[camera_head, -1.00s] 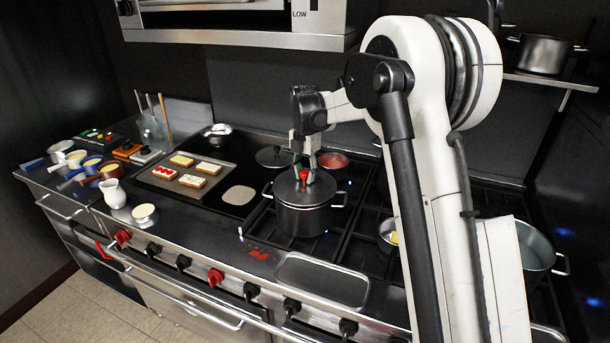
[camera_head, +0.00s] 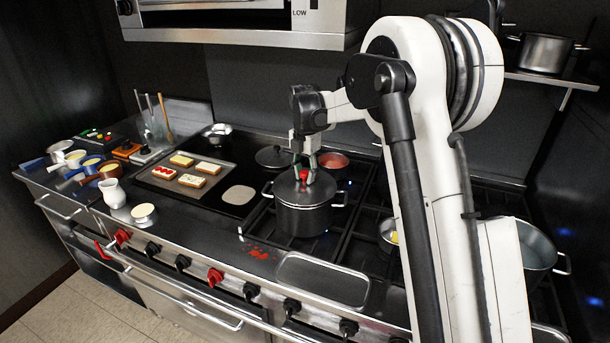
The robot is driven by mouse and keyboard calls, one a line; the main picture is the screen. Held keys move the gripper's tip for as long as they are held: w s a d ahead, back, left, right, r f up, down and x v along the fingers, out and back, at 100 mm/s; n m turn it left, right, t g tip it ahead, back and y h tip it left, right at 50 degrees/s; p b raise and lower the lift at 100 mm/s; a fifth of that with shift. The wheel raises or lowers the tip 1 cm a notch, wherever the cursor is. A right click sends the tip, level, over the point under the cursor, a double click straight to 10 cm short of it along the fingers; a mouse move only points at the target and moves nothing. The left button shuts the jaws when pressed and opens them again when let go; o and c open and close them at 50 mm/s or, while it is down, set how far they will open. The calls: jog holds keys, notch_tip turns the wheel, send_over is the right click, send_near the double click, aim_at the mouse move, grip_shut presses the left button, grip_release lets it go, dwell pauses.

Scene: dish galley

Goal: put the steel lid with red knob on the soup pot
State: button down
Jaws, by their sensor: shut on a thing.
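The soup pot (camera_head: 302,218) is a steel pot with two side handles, standing on the stove grate in the middle of the view. The steel lid (camera_head: 289,188) lies over the pot's mouth and looks level. Its red knob (camera_head: 304,175) is between the fingers of my gripper (camera_head: 306,174), which points down from above and is shut on it. The lid appears to rest on the rim; whether a thin gap is left under its far edge cannot be told from here.
A dark lid (camera_head: 272,157) and a red-filled pan (camera_head: 333,161) stand just behind the pot. A griddle with bread slices (camera_head: 200,170) is to the left. An empty steel tray (camera_head: 322,280) lies in front. A large pot (camera_head: 537,247) stands at right, partly behind my arm.

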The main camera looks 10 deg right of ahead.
jog(key=shift+f+b, duration=0.45)
jog(key=shift+b, duration=0.2)
dwell(1.2)
dwell(0.3)
jog(key=c, duration=0.9)
grip_release()
jog(key=shift+r, duration=0.15)
jog(key=shift+r+p, duration=1.4)
jog(key=shift+r, duration=2)
